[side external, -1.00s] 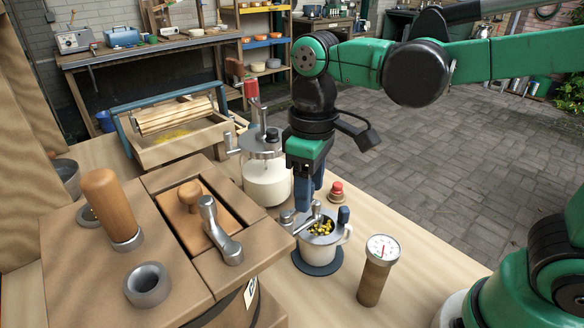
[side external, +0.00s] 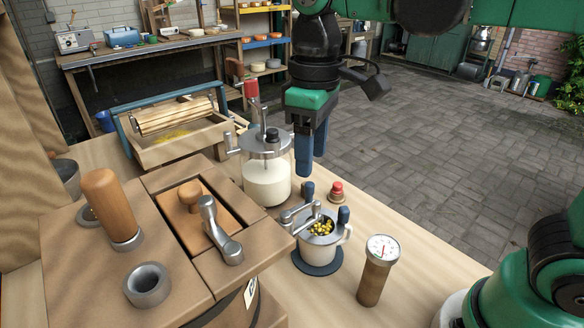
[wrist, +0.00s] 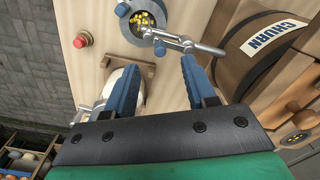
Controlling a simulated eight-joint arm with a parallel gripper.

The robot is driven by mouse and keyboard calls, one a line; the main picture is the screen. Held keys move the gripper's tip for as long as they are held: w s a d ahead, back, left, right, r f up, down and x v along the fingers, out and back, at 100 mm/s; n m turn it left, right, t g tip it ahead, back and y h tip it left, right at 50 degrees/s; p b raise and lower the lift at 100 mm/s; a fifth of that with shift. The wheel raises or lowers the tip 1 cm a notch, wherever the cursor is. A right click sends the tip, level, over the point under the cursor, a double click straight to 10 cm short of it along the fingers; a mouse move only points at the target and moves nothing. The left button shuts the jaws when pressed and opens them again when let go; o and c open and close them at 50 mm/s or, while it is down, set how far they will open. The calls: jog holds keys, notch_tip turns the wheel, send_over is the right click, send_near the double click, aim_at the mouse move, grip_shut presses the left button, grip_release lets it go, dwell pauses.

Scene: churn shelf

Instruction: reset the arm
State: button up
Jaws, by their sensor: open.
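My gripper (side external: 311,168) hangs in the air in the side external view, fingers pointing down, above and slightly behind a small cup with a metal crank and yellow bits inside (side external: 321,240). In the wrist view my gripper (wrist: 158,75) has its two blue fingers spread apart with nothing held between them. The cup (wrist: 140,22) shows beyond the fingertips at the top of the wrist view. The crank arm (wrist: 185,43) reaches across to the right there.
A glass jar churn (side external: 266,182) stands just left of my gripper. A wooden barrel churn (side external: 160,215) fills the front left. A dial thermometer (side external: 377,272) and a red-topped weight-like piece (side external: 336,192) stand on the bench. Open paving lies at the right.

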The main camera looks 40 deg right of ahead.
aim_at(312, 184)
jog(key=s+d+f+m+t, duration=0.1)
jog(key=d+f+m+t, duration=0.4)
jog(key=d+f+t, duration=0.1)
jog(key=shift+d+f+t, duration=0.3)
jog(key=shift+d+t, duration=0.3)
jog(key=shift+d, duration=0.3)
jog(key=shift+s, duration=0.1)
jog(key=shift+s+a+r+n+y, duration=0.2)
jog(key=shift+a+n+y, duration=0.15)
jog(key=shift+n, duration=0.25)
jog(key=a+r+n+y, duration=0.1)
jog(key=n, duration=0.1)
jog(key=a+r+n+y, duration=0.1)
jog(key=a+n+y, duration=0.1)
jog(key=n, duration=0.1)
jog(key=s+a+r+n+y, duration=0.1)
jog(key=r+n+y, duration=0.1)
jog(key=shift+s+a+r+g, duration=0.1)
jog(key=shift+a+g, duration=0.2)
jog(key=shift+x, duration=2.7)
